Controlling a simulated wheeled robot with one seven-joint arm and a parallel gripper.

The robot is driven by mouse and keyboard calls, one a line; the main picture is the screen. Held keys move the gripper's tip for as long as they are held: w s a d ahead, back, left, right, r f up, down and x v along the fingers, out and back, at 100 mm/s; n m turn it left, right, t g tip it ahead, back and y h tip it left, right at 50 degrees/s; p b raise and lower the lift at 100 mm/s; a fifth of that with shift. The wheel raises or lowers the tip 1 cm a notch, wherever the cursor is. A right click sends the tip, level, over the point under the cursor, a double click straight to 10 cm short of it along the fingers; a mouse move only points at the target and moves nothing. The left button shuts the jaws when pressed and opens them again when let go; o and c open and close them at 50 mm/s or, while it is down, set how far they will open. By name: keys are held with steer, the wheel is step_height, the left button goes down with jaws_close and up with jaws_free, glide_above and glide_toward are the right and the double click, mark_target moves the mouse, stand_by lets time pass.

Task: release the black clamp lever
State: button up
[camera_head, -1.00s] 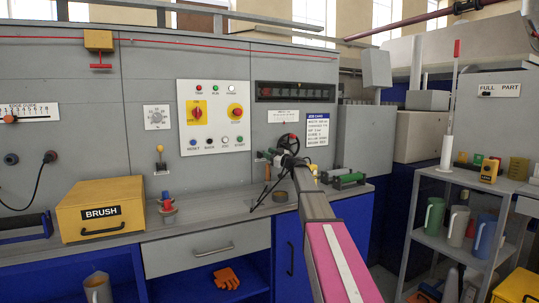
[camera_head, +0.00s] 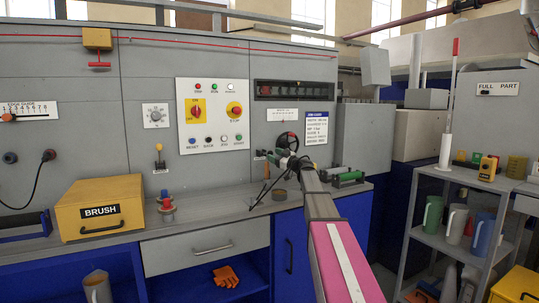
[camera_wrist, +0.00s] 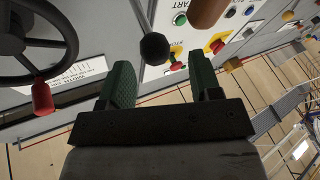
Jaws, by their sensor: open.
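A lever with a black ball knob (camera_wrist: 154,48) shows in the wrist view, its stem running up out of the picture. I take it for the black clamp lever. My gripper (camera_wrist: 161,84) is open with its two green fingers apart. The knob appears between the fingers in the picture, just beyond their tips, nearer the left finger. I see no contact. In the head view my gripper (camera_head: 275,158) is over the bench, below the control panel, and I cannot make out the lever there.
A black handwheel (camera_wrist: 38,42) with a red handle is close on the left in the wrist view. A brown handle (camera_wrist: 207,12) is at the top, right of the knob. The yellow BRUSH box (camera_head: 100,208) and a red-and-blue item (camera_head: 166,205) stand on the bench to the left.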

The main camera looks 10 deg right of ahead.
steer(key=v, duration=0.6)
steer(key=shift+s, duration=0.2)
steer(key=shift+f, duration=0.1)
